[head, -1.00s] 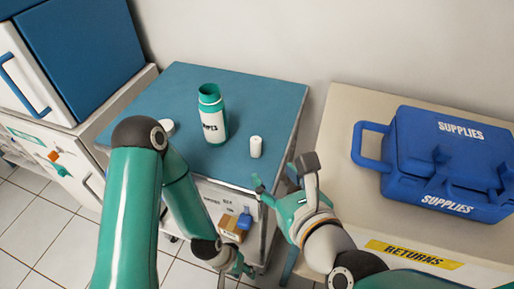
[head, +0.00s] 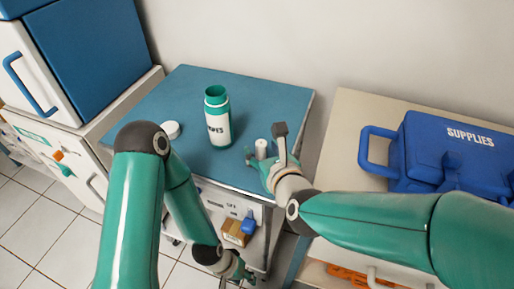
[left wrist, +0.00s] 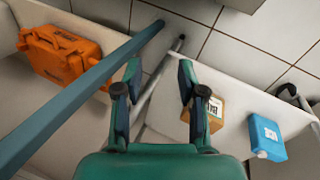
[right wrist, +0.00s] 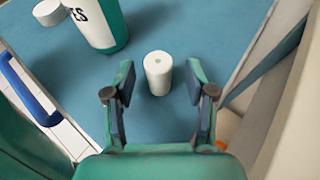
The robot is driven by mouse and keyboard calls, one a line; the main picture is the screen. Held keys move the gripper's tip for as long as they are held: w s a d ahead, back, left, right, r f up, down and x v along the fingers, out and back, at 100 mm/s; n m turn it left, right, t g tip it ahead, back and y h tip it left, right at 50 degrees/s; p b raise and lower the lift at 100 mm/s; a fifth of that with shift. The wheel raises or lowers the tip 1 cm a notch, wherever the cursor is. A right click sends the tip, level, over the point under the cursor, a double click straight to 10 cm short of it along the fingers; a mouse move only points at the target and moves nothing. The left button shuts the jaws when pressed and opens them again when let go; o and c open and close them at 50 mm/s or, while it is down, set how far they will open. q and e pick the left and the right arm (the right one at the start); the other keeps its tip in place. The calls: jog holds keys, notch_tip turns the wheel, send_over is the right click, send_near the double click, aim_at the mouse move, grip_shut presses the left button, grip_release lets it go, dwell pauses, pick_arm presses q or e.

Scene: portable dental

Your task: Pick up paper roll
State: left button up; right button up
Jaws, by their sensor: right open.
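The paper roll (head: 262,149) is a small white cylinder standing upright on the blue cabinet top, near its right side. In the right wrist view the roll (right wrist: 158,73) stands just beyond and between my right gripper's open fingertips (right wrist: 158,84), with no contact visible. In the head view my right gripper (head: 265,146) is at the roll and partly hides its lower part. My left gripper (head: 244,280) is low in front of the cabinet. In the left wrist view its fingers (left wrist: 159,75) are apart with nothing between them.
A white and green wipes bottle (head: 217,118) stands left of the roll, with a white lid (head: 171,130) beside it. A blue supplies case (head: 455,150) sits on the beige counter at right. A cardboard box (head: 235,235) and an orange case (left wrist: 65,55) are lower down.

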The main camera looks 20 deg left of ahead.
aim_at(262, 143)
jog(key=shift+w+a+f, duration=0.25)
jog(key=shift+w+a, duration=0.1)
jog(key=shift+w, duration=0.1)
jog(key=c, duration=1.1)
jog(key=shift+o, duration=0.2)
jog(key=shift+r, duration=0.1)
notch_tip(262, 143, up, 10)
jog(key=p, duration=0.3)
jog(key=shift+p, duration=0.3)
notch_tip(262, 143, up, 10)
jog(key=p, duration=0.6)
